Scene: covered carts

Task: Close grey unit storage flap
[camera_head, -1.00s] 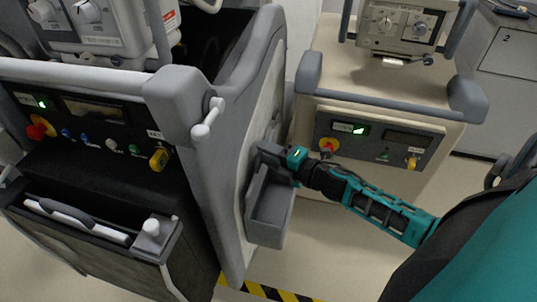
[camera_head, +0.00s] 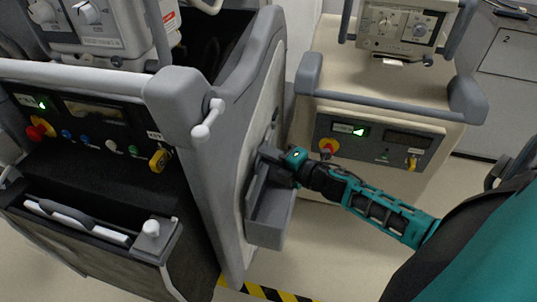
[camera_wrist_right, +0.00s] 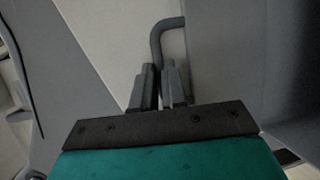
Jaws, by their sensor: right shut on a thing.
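The grey unit (camera_head: 225,150) is the tall cart at the left of the head view, with a grey and pale side panel. Its storage flap (camera_head: 270,222) is a grey, box-like piece that stands out from the lower part of this side. My right gripper (camera_head: 268,157) is at the flap's upper edge, against the side. In the wrist view, the right fingers (camera_wrist_right: 160,84) are close together around the lower end of a thin bent grey bar (camera_wrist_right: 158,38). A large grey panel (camera_wrist_right: 225,60) is right beside them. My left gripper is out of view.
A beige cart (camera_head: 380,180) with a grey rail stands to the right, close behind my right forearm. Yellow-black floor tape (camera_head: 262,291) lies below the flap. Floor is clear at lower middle.

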